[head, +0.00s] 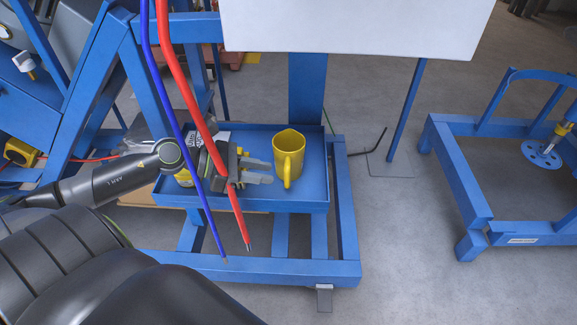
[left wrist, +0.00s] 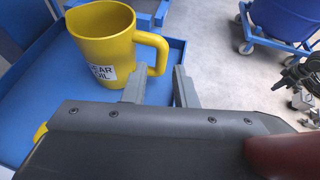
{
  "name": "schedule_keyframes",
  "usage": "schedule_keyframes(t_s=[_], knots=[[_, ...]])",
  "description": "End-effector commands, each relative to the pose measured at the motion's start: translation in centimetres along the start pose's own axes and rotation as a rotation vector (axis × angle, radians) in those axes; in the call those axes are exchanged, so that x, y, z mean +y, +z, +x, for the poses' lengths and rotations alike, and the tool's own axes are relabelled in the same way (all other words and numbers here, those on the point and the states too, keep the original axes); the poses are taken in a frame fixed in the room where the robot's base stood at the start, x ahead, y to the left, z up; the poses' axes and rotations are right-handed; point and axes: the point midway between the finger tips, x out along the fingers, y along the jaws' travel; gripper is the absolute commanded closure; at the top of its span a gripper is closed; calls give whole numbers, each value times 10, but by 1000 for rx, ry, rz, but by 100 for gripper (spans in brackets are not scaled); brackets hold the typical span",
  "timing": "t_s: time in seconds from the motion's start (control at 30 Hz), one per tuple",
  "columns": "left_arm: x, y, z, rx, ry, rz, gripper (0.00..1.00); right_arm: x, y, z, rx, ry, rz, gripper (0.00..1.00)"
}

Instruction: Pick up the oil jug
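The oil jug (head: 289,155) is yellow and stands upright in a blue tray (head: 308,203), its handle toward the front in the head view. In the left wrist view the jug (left wrist: 98,35) bears a white "GEAR OIL" label, and its handle points right. My left gripper (head: 262,171) is just left of the jug, fingers pointing at it. Its two fingers are apart with nothing between them. In the left wrist view the left gripper (left wrist: 158,82) has its fingertips just short of the handle. My right gripper is not in view.
A red cable (head: 192,103) and a blue cable (head: 166,70) hang in front of my left wrist. A white panel (head: 355,25) is above the tray. Another yellow object (head: 184,178) is partly hidden behind my gripper. A blue frame (head: 455,165) stands at right, with open floor between.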

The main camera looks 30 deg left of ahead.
Motion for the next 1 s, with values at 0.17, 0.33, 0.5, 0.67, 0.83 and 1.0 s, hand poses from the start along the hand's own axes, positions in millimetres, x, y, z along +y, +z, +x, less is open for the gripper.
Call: schedule_keyframes(t_s=[0.17, 0.33, 0.5, 0.67, 0.83, 1.0], knots=[[0, 0, 19, -5, 2, -1, 75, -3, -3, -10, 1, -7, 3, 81], [0, 1, 32, -3, 2, 0, 75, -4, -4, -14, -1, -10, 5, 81], [0, 0, 37, 1, 2, -1, 75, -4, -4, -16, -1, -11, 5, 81], [-1, -1, 47, -3, 2, -2, 75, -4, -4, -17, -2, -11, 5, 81], [-3, -4, 66, -4, 2, -3, 75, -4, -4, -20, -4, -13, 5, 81], [-2, -5, 82, -1, 3, -2, 75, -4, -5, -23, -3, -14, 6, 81]])
